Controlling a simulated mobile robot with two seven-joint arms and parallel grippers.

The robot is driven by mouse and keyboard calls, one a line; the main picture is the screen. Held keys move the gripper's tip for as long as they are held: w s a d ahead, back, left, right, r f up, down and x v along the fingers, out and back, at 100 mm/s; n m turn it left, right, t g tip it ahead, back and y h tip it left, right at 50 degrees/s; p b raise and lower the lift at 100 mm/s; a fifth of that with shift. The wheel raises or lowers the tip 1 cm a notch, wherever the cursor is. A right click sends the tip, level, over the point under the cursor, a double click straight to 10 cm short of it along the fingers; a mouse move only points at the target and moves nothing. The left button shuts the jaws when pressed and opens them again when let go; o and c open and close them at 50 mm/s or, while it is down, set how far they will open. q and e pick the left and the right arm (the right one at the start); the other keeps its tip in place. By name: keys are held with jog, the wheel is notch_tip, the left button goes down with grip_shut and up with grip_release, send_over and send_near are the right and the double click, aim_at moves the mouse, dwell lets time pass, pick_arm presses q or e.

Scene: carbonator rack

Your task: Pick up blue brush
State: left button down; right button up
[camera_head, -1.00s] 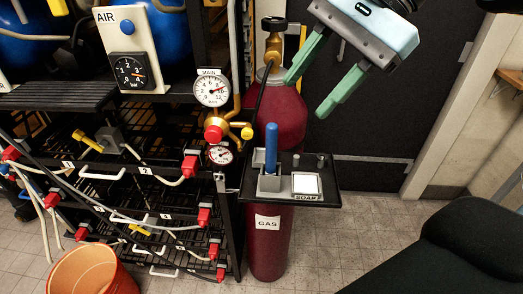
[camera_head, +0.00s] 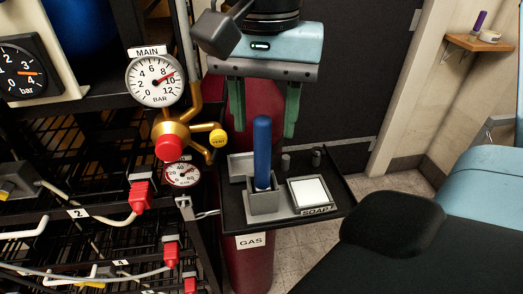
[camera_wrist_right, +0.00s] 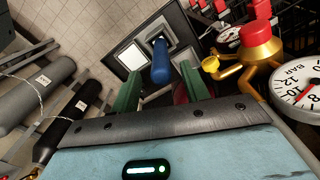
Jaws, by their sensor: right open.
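The blue brush (camera_head: 262,152) stands upright in a small grey holder (camera_head: 264,203) on a black tray, with only its blue handle showing. In the right wrist view the brush (camera_wrist_right: 161,62) lies ahead, between the lines of the two green fingers. My right gripper (camera_head: 263,122) is open and points down, its green fingers on either side of the handle's top as seen from the head; the exact depth gap is hard to judge. It also shows in the right wrist view (camera_wrist_right: 161,92), with nothing between the fingers. My left gripper is not in view.
The black tray (camera_head: 335,195) also bears a white soap block (camera_head: 309,192) and small grey pegs. A red gas cylinder (camera_head: 249,265) stands under and behind it. A main gauge (camera_head: 155,80) and brass valve (camera_head: 180,134) are close on the left.

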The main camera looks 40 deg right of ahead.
aim_at(262, 147)
jog(key=shift+f, duration=0.2)
jog(key=f, duration=0.5)
jog(key=shift+a, duration=0.2)
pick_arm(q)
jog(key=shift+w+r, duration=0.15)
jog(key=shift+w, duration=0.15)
pick_arm(e)
jog(key=shift+r, duration=0.1)
grip_shut()
